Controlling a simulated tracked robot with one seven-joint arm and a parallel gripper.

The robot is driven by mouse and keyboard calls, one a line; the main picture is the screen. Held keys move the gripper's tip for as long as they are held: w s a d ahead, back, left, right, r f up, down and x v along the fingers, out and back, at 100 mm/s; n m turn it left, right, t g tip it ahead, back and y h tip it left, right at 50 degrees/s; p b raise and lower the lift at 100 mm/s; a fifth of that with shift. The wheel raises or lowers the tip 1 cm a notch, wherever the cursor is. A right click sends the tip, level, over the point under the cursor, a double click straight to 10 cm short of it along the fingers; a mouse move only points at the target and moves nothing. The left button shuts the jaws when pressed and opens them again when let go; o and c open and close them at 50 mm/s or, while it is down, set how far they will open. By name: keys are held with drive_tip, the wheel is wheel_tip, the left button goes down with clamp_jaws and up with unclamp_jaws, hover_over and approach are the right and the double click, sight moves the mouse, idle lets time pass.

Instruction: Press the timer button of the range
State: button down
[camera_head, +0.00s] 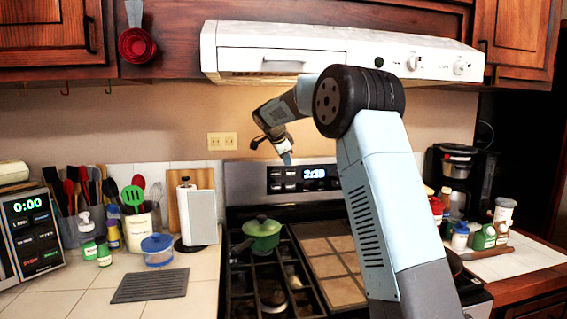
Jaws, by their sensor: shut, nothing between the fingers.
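The range (234,215) stands in the middle under the white hood. Its upright control panel (258,172) has a black area with a lit clock display (314,173) and small buttons (276,180) left of the display. The button labels are too small to read, so I cannot tell which is the timer button. My gripper (287,160) is shut and empty, pointing down at the panel's top edge, a little left of the display. I cannot tell whether its tip touches the panel. My arm hides the right part of the panel.
A green lidded pot (262,232) sits on the left burners, beside a tiled board (333,265). The hood (280,45) overhangs the range. A paper towel holder (200,216) and utensils stand left; a coffee maker (458,170) and jars stand right.

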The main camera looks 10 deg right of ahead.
sight(290, 170)
drive_tip(key=shift+w+d+f, duration=0.5)
drive_tip(key=shift+w+f, duration=0.6)
drive_tip(key=shift+w, duration=0.2)
drive_tip(key=shift+w+d+f, duration=0.55)
drive_tip(key=shift+w+f, duration=0.55)
drive_tip(key=shift+w, duration=0.2)
drive_tip(key=shift+w+d+f, duration=0.5)
drive_tip(key=shift+w+f, duration=0.6)
drive_tip(key=shift+w, duration=0.2)
